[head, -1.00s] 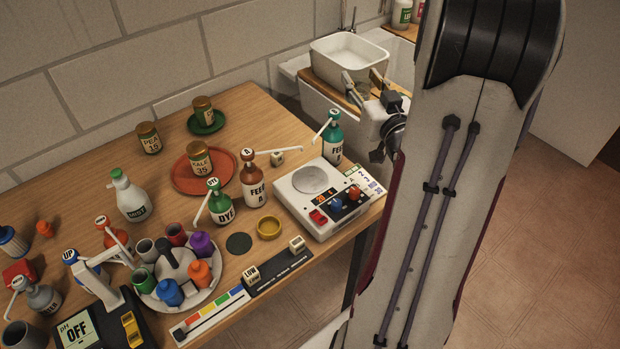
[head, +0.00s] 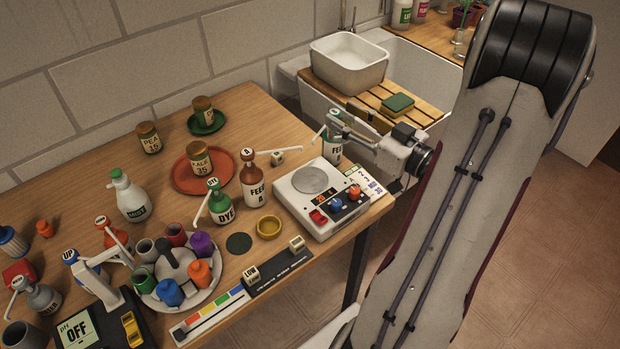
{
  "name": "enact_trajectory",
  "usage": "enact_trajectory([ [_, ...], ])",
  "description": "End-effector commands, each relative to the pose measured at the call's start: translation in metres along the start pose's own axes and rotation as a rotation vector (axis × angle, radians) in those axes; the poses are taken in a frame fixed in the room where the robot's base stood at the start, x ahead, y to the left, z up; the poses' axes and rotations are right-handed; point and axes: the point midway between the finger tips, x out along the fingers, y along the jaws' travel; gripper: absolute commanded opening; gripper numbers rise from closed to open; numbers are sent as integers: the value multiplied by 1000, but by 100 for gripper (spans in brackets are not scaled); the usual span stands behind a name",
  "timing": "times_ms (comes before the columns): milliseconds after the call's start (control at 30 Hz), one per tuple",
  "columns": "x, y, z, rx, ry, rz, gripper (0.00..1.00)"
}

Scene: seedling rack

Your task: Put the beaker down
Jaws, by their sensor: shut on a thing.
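My gripper (head: 334,124) is at the right end of the wooden table, in front of the upper part of the teal pump bottle (head: 334,155), behind the white scale (head: 332,214). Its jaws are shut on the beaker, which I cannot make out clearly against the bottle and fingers. From this view I cannot tell whether the gripper touches the bottle. The scale's round grey plate (head: 316,180) is bare.
The brown pump bottle (head: 254,185) stands left of the scale, its spout reaching right. A yellow ring-shaped dish (head: 268,229) and a dark round mat (head: 239,243) lie nearby. Behind are a white basin (head: 349,68) and a slatted board (head: 425,106) with a green block (head: 398,103).

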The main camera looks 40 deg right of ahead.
Motion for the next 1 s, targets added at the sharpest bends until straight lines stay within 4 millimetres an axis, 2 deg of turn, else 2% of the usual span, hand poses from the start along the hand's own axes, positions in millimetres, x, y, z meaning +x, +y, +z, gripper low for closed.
enact_trajectory([
  [200, -1, -37, -16, -3, -2, -139, 15],
  [333, -3, -50, -23, -2, -4, -186, 15],
  [767, -3, -53, -28, 0, -4, -197, 15],
  [1000, -3, -53, -23, 2, -5, -196, 15],
])
